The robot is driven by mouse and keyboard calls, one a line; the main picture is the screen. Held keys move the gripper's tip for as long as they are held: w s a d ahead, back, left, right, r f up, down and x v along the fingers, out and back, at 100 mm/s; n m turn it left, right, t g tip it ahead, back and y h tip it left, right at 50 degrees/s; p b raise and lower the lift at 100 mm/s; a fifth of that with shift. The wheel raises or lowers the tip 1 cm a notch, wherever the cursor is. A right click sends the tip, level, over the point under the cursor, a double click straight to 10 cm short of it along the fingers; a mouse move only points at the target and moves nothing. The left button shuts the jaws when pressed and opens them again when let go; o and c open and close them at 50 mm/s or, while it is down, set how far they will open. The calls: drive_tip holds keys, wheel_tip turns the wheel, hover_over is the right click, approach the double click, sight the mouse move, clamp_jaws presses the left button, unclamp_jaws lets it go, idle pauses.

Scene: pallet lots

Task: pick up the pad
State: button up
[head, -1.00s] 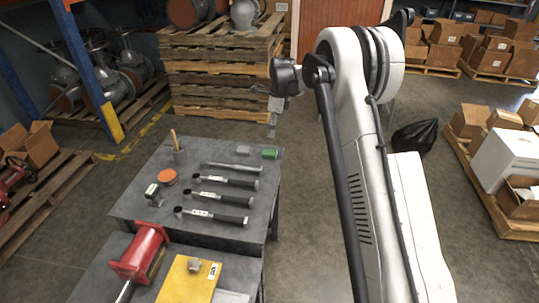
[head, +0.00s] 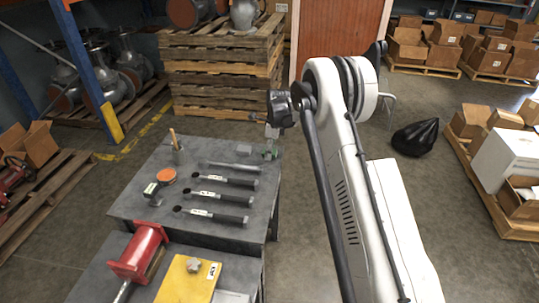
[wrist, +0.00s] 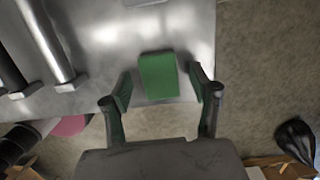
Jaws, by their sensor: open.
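The pad is most likely the small green block (wrist: 158,77) near the table edge in the wrist view. In the head view the green block (head: 270,155) is partly covered by my gripper. My gripper (wrist: 160,69) is open, with one finger on each side of the block as seen from the wrist. Gaps show between the block and both fingers. I cannot tell how far above the block the fingertips are. In the head view my gripper (head: 271,143) is over the table's far right corner.
A grey block (head: 244,149) lies left of the green one. Several black-handled tools (head: 221,197) lie across the grey table (head: 135,198). A red part (head: 139,252) and a yellow plate (head: 186,282) are in front. Open floor lies right of the table.

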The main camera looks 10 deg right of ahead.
drive_tip(key=shift+f, duration=0.25)
drive_tip(key=c, duration=1)
drive_tip(key=shift+c, duration=0.2)
drive_tip(key=shift+r, duration=0.1)
drive_tip(key=shift+r, duration=0.45)
drive_tip(key=r, duration=0.2)
drive_tip(key=a+r, duration=0.1)
drive_tip(key=r, duration=0.1)
drive_tip(key=shift+s+a, duration=0.1)
drive_tip(key=shift+s, duration=0.05)
drive_tip(key=s+a+r, duration=0.1)
drive_tip(key=a+r, duration=0.2)
drive_tip(key=a, duration=0.2)
drive_tip(key=s+a+r+p, duration=0.1)
drive_tip(key=s+a+r, duration=0.1)
drive_tip(key=a, duration=0.3)
drive_tip(key=shift+s+r, duration=0.25)
drive_tip(key=shift+r, duration=0.25)
